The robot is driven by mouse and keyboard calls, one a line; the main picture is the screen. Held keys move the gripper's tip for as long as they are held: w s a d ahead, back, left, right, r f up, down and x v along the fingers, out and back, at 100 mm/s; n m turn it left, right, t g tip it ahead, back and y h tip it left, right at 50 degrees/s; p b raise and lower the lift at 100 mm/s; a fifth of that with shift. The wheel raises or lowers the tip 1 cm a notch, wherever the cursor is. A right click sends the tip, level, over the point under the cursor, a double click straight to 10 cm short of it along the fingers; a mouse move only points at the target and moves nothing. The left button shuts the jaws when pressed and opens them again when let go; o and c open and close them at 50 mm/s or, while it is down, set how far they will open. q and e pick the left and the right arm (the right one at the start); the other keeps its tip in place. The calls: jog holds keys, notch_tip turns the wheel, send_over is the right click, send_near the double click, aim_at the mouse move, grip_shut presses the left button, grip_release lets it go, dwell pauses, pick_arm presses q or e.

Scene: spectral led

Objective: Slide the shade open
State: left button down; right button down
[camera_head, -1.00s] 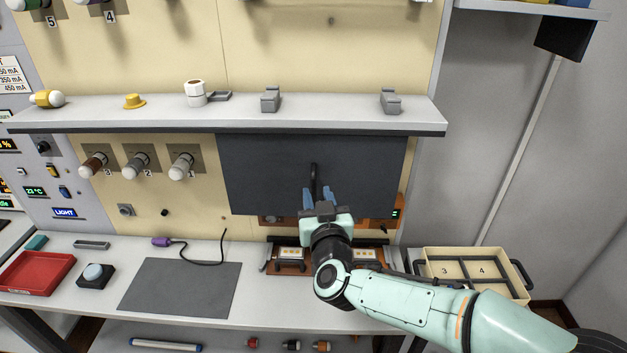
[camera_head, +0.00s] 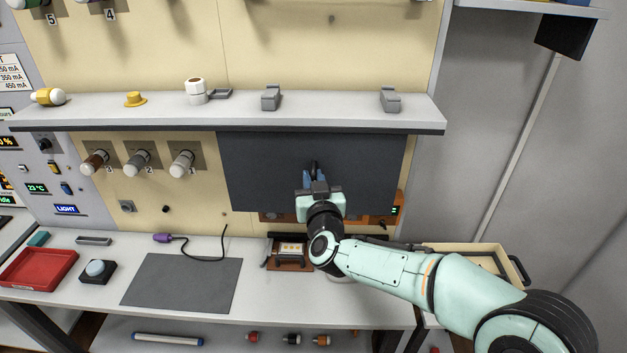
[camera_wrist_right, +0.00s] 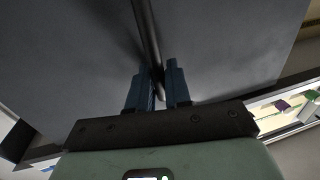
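The shade (camera_head: 265,170) is a dark grey flat panel under the shelf, covering the middle of the back wall. Its thin black upright handle (camera_wrist_right: 146,35) stands off the panel and runs between my right fingers in the right wrist view. My right gripper (camera_head: 314,176) is at the handle, in front of the panel's lower middle. Its blue fingers (camera_wrist_right: 158,88) are drawn close together, one on each side of the handle's lower end, and look shut on it. The gripper hides part of the handle in the head view. My left gripper is not in view.
A grey shelf (camera_head: 235,112) with small items runs just above the shade. Orange-brown equipment (camera_head: 381,221) shows below the panel's lower edge. The bench (camera_head: 70,290) holds a red tray (camera_head: 38,268), a dark mat (camera_head: 182,284) and a small fixture (camera_head: 291,252). A drawer box stands at right.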

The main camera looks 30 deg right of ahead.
jog(key=shift+s+d+b, duration=0.45)
jog(key=shift+s+d, duration=0.25)
jog(key=shift+d, duration=0.35)
jog(key=c, duration=1.3)
grip_release()
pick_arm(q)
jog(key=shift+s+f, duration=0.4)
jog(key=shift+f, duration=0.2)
pick_arm(e)
jog(key=shift+o, duration=0.2)
jog(key=shift+w+a, duration=0.15)
